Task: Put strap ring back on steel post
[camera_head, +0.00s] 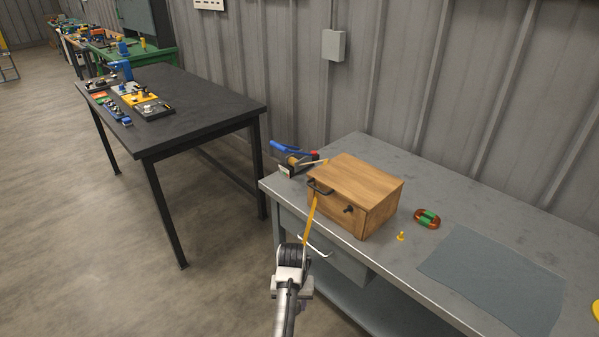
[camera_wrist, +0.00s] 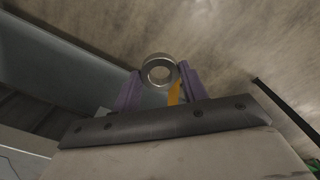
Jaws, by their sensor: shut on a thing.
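The strap ring (camera_wrist: 147,72) is a pale metal ring. It sits between the two purple-padded fingers of my gripper (camera_wrist: 159,83), which is shut on it. A yellow strap (camera_head: 310,219) runs from the ring's end up to the wooden box (camera_head: 377,219). My gripper (camera_head: 299,245) is in front of the bench, lower in the picture than the box and apart from it. The ring is hidden in the head view. A short dark peg (camera_head: 348,209) sticks out of the box front, right of a dark handle (camera_head: 320,187); I cannot tell whether it is the steel post.
The box stands on a grey metal bench (camera_head: 400,256) with a drawer and pale drawer handle (camera_head: 315,247). A yellow peg (camera_head: 401,236), a green-orange item (camera_head: 427,218) and a grey mat (camera_head: 490,277) are to the right.

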